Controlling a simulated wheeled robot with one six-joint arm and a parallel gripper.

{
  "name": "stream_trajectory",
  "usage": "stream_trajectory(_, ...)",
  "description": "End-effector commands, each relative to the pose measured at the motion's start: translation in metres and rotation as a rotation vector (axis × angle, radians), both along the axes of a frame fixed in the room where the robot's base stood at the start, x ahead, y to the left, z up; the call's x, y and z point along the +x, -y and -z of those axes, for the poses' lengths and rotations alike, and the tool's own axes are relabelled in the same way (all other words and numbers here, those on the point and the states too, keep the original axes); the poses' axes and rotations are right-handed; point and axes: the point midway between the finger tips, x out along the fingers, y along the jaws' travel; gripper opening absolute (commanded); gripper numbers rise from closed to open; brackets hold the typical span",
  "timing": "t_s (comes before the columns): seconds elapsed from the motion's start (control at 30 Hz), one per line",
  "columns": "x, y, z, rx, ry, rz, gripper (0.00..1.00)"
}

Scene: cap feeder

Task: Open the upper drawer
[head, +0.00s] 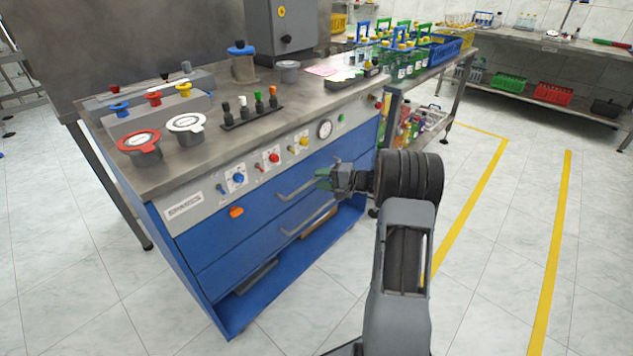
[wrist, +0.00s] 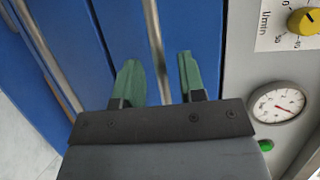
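The blue upper drawer (head: 218,238) sits under the control panel of the cabinet and looks shut. Its bar handle (head: 297,189) runs along the front. My gripper (head: 321,179) is at the right part of this handle. In the wrist view, my gripper (wrist: 158,72) is open, with one green finger on each side of the upper handle (wrist: 152,30). Gaps show between the bar and both fingers; I cannot tell how deep the bar sits between them. The lower drawer's handle (head: 305,223) is below, and it also shows in the wrist view (wrist: 48,52), left of the fingers.
The control panel (head: 272,160) with knobs and a gauge (head: 324,129) is just above the drawer. Cups, capped pieces and a black rack (head: 252,117) stand on the cabinet top. A bottle table (head: 465,62) is behind. The floor to the right is clear, with yellow lines.

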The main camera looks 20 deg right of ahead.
Motion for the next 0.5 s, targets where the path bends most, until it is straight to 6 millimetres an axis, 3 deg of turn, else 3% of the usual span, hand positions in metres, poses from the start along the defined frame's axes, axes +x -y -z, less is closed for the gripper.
stream_trajectory(0.2, 0.013, -0.014, 0.004, 0.0, 0.0, 0.0, 0.37)
stream_trajectory(0.5, 0.016, -0.017, 0.004, -0.001, -0.001, 0.0, 0.37)
